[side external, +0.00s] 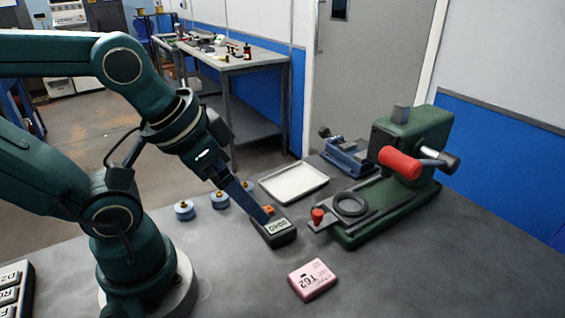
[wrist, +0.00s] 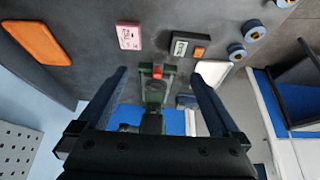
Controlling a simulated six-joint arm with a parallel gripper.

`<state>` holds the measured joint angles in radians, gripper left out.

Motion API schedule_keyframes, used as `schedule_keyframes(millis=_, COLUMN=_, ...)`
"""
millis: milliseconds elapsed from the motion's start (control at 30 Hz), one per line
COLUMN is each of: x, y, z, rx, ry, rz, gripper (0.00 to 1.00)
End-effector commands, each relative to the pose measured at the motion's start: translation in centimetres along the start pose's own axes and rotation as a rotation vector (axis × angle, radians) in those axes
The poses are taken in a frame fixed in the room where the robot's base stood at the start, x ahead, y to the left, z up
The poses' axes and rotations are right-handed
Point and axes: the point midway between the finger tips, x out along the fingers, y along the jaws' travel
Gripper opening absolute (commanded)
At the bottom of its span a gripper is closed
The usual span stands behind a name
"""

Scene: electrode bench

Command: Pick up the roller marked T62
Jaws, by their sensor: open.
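The thing marked T62 is a small pink rectangular block (side external: 312,279) with dark lettering, lying flat near the front of the grey bench. It looks like a flat box rather than a roller. The wrist view shows it too (wrist: 129,36), above the left fingertip and apart from it. My gripper (side external: 265,217) is left of and behind the pink block in the side view, its visible finger overlapping a black meter. The wrist view shows my gripper (wrist: 160,75) with its two fingers wide apart and nothing between the tips.
The black meter (side external: 281,236) has a lit display and an orange button. A green press (side external: 385,205) with a red handle stands right. Behind are a white tray (side external: 293,181), a blue tool (side external: 350,158) and blue cylinders (side external: 184,210). An orange pad (wrist: 37,43) shows in the wrist view.

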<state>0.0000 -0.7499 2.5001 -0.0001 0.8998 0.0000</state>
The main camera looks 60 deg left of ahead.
Motion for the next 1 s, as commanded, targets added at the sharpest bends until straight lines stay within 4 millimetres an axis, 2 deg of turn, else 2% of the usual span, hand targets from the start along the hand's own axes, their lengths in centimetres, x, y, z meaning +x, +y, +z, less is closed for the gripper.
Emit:
schedule_keyframes(millis=33, x=0.0, y=0.0, z=0.0, rx=0.0, ry=0.0, rz=0.0, gripper=0.92)
schedule_keyframes(millis=100, x=0.0, y=0.0, z=0.0, rx=0.0, ry=0.0, rz=0.0, gripper=0.67)
schedule_keyframes(millis=467, x=0.0, y=-0.2, z=0.3, rx=0.019, ry=-0.013, rz=-0.01, gripper=0.67)
schedule_keyframes(millis=667, x=0.5, y=-2.9, z=1.1, rx=0.152, ry=-0.138, rz=-0.125, gripper=0.67)
schedule_keyframes(millis=1000, x=3.1, y=-8.0, z=2.9, rx=0.448, ry=-0.555, rz=-0.299, gripper=0.67)
